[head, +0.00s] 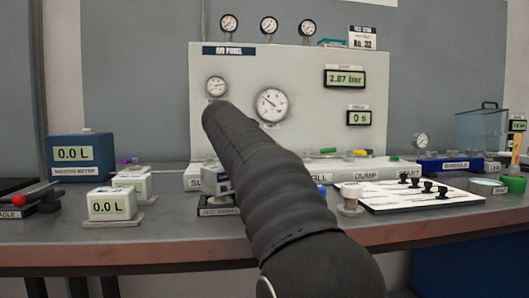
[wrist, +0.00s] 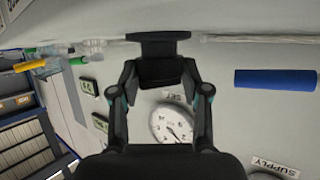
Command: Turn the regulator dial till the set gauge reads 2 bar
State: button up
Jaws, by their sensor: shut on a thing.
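The regulator dial (wrist: 158,44) is the dark knob at the top middle of the wrist view, seen edge-on against the pale panel. My gripper (wrist: 160,74) has its two fingers closed in on the dial from both sides. The set gauge (head: 272,104) is the larger round white gauge on the air panel, its needle pointing to the upper left in the head view. My arm hides the dial and gripper in the head view.
A display (head: 345,78) on the air panel (head: 315,60) reads about 2.07 bar. A supply gauge (head: 217,87) sits left of the set gauge. A blue bar (wrist: 276,78) lies right of my gripper.

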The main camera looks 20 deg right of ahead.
jog(key=shift+f, duration=0.2)
jog(key=o, duration=1.1)
jog(key=shift+r, duration=0.1)
jog(key=shift+r, duration=0.15)
jog(key=shift+r, duration=4.75)
jog(key=shift+r, duration=0.1)
